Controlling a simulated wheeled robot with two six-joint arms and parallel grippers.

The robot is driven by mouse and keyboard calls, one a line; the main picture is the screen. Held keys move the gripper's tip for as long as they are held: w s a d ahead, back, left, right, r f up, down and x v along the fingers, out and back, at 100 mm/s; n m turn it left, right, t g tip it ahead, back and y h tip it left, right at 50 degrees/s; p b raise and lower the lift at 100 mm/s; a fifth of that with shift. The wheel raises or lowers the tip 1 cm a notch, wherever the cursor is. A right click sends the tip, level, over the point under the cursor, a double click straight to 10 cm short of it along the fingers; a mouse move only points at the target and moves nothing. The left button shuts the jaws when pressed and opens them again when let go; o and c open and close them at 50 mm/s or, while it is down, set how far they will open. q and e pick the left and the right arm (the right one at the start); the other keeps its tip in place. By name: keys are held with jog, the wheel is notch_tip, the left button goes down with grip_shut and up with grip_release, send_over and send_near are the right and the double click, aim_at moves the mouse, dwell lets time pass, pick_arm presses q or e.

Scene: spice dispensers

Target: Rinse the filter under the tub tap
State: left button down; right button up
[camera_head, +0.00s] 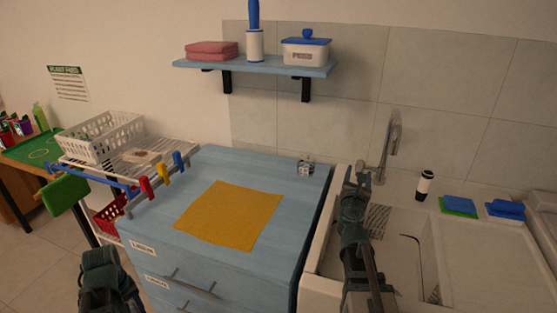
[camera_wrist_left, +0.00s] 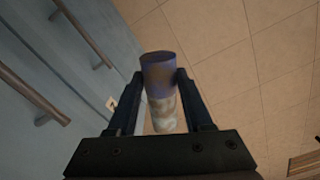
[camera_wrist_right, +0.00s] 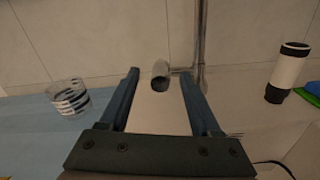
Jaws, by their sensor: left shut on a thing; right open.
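The filter (camera_wrist_left: 160,95) is a short cylinder with a blue-violet end and a mottled grey-white body. My left gripper (camera_wrist_left: 160,76) is shut on it, low beside the blue drawer cabinet and over the tiled floor. The head view shows part of my left arm at the bottom left, but not the filter. The tub (camera_head: 325,262) is white, at the right. Its chrome tap (camera_head: 394,140) rises at the back. My right gripper (camera_head: 358,176) is open over the tub's back left. In the right wrist view a round tap part (camera_wrist_right: 160,74) shows between its fingers; contact is unclear.
A yellow cloth (camera_head: 230,215) lies on the blue cabinet top (camera_head: 180,180). A striped glass (camera_wrist_right: 70,98) stands at its back right corner. A dark-capped white bottle (camera_head: 424,185) and sponges (camera_head: 459,205) sit behind the tub. A wall shelf (camera_head: 250,66) hangs above.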

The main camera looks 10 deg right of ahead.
aim_at(360, 165)
jog(key=x, duration=0.4)
jog(key=shift+w+d, duration=0.2)
jog(key=shift+w, duration=0.15)
grip_shut()
dwell(1.1)
